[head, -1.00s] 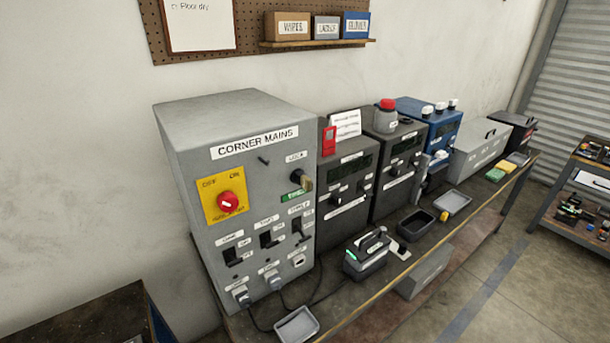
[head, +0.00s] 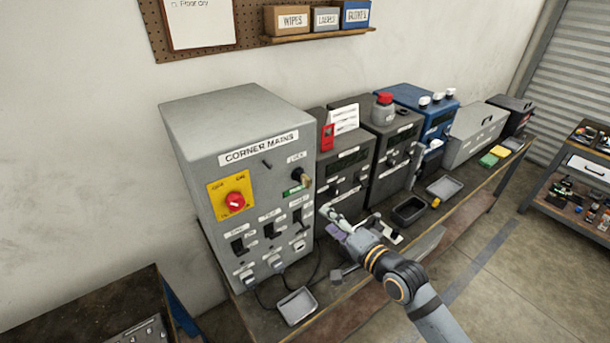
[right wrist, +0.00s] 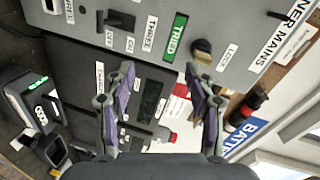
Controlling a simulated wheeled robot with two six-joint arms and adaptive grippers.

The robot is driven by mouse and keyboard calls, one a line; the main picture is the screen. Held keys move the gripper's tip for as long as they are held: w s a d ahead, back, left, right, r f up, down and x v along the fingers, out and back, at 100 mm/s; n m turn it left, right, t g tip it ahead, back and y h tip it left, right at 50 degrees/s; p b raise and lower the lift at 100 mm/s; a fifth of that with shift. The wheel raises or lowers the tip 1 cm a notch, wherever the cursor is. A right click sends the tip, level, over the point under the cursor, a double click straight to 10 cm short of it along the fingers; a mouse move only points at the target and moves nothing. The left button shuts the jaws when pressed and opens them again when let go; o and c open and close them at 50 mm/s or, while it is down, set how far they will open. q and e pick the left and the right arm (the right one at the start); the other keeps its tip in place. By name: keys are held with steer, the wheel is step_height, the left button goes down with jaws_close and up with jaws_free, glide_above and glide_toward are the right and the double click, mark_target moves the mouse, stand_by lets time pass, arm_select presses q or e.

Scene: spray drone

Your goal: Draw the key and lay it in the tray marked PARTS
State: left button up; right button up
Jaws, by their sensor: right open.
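The key (head: 302,177) appears as a dark knob with a brassy part in the LOCK switch on the right of the grey CORNER MAINS cabinet (head: 240,190). It also shows upper right in the right wrist view (right wrist: 203,47). My right gripper (head: 334,216) is open and empty, below and right of the key in the head view. In the right wrist view its fingers (right wrist: 160,75) are spread, with the key beyond the right fingertip, apart from it. A grey tray (head: 298,306) lies at the bench's near end; no PARTS label is legible. My left gripper is not in view.
A black tray (head: 409,209) and another grey tray (head: 445,187) lie farther along the bench. Dark instrument boxes (head: 345,160) stand beside the cabinet. Plugs and cables (head: 262,300) hang near the front tray. My right forearm hides part of the bench.

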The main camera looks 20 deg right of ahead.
mark_target(309, 184)
steer(key=r, duration=0.1)
steer(key=r+m+t, duration=0.1)
steer(key=r, duration=0.1)
steer(key=r+m+y, duration=0.1)
steer(key=r, duration=0.1)
steer(key=shift+w+r+t, duration=0.25)
steer(key=shift+w+t, duration=0.15)
steer(key=shift+a, duration=0.1)
steer(key=b+x, duration=0.5)
steer(key=shift+f, duration=0.25)
steer(key=x, duration=0.3)
steer(key=shift+r, duration=0.2)
steer(key=shift+w+a, duration=0.15)
steer(key=shift+w, duration=0.35)
steer(key=shift+p, duration=0.45)
